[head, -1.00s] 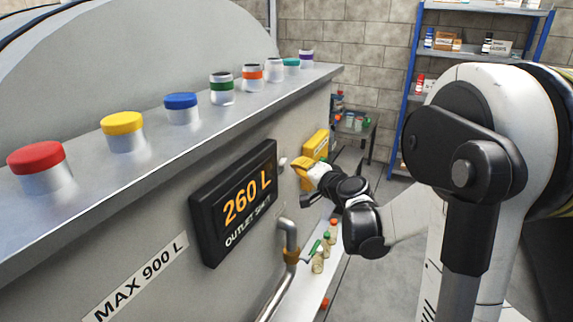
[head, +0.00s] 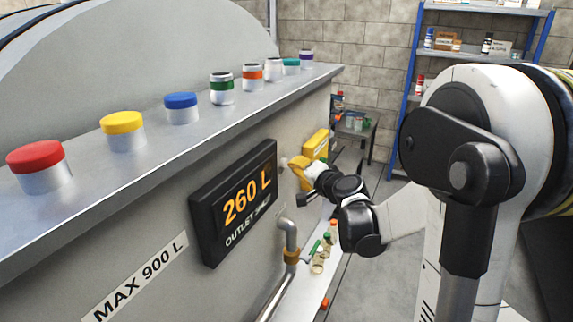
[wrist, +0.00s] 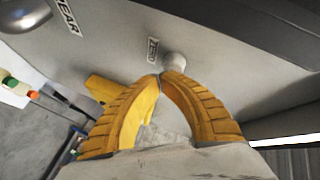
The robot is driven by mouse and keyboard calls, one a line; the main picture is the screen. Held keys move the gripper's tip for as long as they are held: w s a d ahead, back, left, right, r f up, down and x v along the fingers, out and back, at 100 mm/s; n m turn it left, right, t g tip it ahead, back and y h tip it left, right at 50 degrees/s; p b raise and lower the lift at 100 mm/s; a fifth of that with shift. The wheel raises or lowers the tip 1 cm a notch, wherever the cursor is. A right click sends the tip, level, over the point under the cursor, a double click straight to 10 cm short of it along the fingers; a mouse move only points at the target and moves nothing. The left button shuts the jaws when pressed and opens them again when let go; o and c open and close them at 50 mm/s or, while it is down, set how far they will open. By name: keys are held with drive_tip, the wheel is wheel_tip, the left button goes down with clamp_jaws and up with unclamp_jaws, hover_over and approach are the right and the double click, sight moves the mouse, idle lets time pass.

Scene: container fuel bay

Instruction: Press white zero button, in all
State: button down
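The white zero button (wrist: 175,62) is a round pale knob on the grey panel, with a ZERO label (wrist: 152,49) beside it in the wrist view. In the head view the button (head: 283,162) shows just left of my fingertips. My gripper (wrist: 164,76) has yellow ribbed fingers whose tips come together right at the button's lower edge. I cannot tell whether they touch it. Nothing is held between them. In the head view my gripper (head: 293,163) is at the panel, right of the black display (head: 234,203), which reads 260 L.
A yellow box (head: 315,145) is on the panel beyond my gripper. A pipe with a brass collar (head: 291,254) rises below the display. Several coloured-lid jars stand on the ledge (head: 150,185) above. A TEAR label (wrist: 68,15) shows in the wrist view.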

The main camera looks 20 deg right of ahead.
drive_tip(key=shift+w+a, duration=0.3)
drive_tip(key=shift+w, duration=0.05)
idle(0.4)
drive_tip(key=shift+s+d, duration=0.1)
idle(0.3)
drive_tip(key=shift+s+d, duration=0.45)
drive_tip(key=shift+s, duration=0.15)
drive_tip(key=s+d, duration=0.1)
drive_tip(key=s, duration=0.1)
drive_tip(key=s+d, duration=0.2)
idle(0.4)
idle(0.6)
